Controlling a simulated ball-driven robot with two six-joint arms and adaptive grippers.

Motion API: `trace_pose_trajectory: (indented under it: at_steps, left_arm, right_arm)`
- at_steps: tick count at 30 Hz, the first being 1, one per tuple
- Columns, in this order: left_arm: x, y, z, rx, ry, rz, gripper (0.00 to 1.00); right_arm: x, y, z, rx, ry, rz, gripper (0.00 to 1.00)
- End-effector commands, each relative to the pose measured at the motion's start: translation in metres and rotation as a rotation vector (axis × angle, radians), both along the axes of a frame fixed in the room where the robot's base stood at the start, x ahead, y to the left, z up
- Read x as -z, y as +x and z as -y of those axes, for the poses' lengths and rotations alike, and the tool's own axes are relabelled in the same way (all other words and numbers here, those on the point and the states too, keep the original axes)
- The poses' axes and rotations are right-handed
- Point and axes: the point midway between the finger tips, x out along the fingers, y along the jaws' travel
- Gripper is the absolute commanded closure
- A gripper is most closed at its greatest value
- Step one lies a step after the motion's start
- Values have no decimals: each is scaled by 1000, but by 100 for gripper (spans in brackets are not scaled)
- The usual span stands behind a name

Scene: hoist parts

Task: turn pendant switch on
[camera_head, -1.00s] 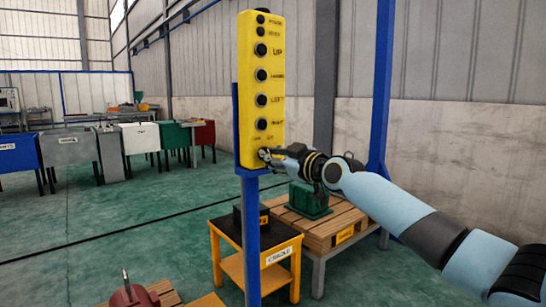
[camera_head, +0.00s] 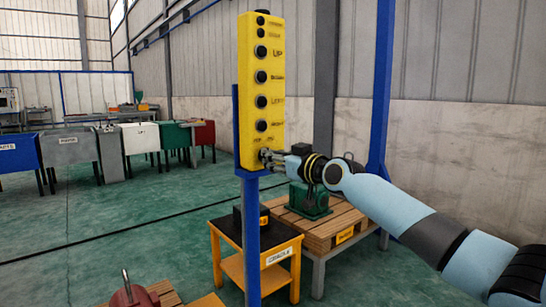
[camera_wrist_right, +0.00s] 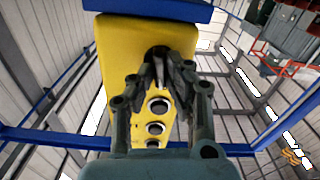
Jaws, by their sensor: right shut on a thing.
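The yellow pendant (camera_head: 261,85) is mounted upright on a blue post (camera_head: 251,230), with a column of dark round buttons and printed labels down its face. It also shows in the right wrist view (camera_wrist_right: 118,70). My right gripper (camera_head: 267,157) is at the lowest control, near the pendant's bottom end. In the right wrist view the fingertips (camera_wrist_right: 162,62) are drawn together at a dark round switch (camera_wrist_right: 160,52) on the pendant, closed on it. The fingers hide most of that switch, so its position cannot be read. My left gripper is not in view.
A yellow cart (camera_head: 232,247) with a black top stands behind the post. A wooden pallet table (camera_head: 340,226) carries a green machine part (camera_head: 310,200). A red part (camera_head: 130,295) is at the bottom left. Several bins (camera_head: 67,148) line the left; green floor between is open.

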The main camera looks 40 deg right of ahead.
Motion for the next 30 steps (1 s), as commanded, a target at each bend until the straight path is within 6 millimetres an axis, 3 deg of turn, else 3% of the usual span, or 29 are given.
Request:
trace_pose_trajectory:
  at_steps: [15, 30]
  left_arm:
    - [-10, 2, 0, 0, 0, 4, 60]
    - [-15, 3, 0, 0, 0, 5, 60]
  right_arm:
    - [0, 0, 1, 0, 462, -39, 100]
    - [1, 0, 2, 0, 678, -55, 100]
